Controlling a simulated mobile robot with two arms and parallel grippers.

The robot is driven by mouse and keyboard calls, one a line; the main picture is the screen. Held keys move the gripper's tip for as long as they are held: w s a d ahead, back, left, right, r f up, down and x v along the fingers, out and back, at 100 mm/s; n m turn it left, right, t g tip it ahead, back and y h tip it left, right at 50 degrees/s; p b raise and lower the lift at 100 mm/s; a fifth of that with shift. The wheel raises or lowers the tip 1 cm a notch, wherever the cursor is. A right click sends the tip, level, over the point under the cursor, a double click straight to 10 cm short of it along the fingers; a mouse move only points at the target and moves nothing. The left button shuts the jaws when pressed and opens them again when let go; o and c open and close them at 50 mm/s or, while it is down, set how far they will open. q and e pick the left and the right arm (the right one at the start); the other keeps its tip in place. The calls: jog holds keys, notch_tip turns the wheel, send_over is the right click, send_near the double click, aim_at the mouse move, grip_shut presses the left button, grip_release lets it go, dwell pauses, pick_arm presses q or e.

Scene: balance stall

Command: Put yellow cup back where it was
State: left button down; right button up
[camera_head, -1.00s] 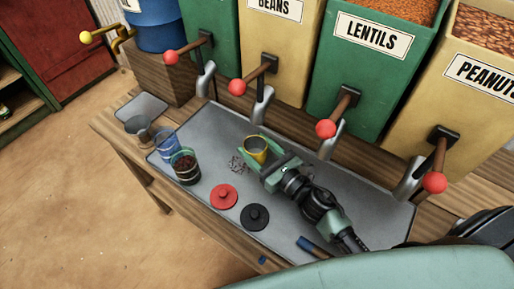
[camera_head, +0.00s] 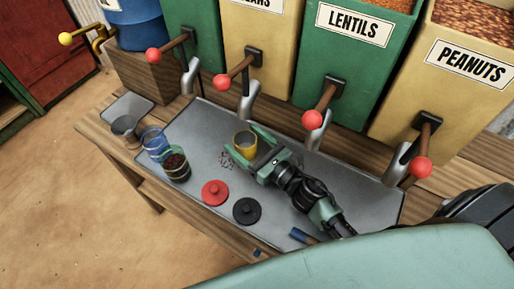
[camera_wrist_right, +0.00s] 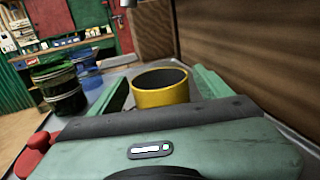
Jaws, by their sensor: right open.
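The yellow cup (camera_head: 244,146) stands upright on the grey metal mat, in front of the spouts of the bins. My right gripper (camera_head: 249,145) is open, with one finger on each side of the cup. In the right wrist view the yellow cup (camera_wrist_right: 160,93) sits between the two green fingers, with a gap showing beside the left one. Its inside looks dark there, and I cannot tell what it holds. My left gripper is not in view.
A blue glass (camera_head: 155,143) and a green-rimmed glass with dark contents (camera_head: 176,166) stand left on the mat (camera_head: 200,150). Dark bits (camera_head: 226,160) lie beside the cup. A red lid (camera_head: 214,192) and black lid (camera_head: 246,211) lie in front. Red-knobbed levers (camera_head: 312,119) overhang behind.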

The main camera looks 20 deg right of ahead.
jog(key=b+v, duration=0.3)
jog(key=v, duration=0.8)
jog(key=shift+f, duration=0.15)
jog(key=shift+s+d, duration=0.15)
jog(key=shift+s, duration=0.3)
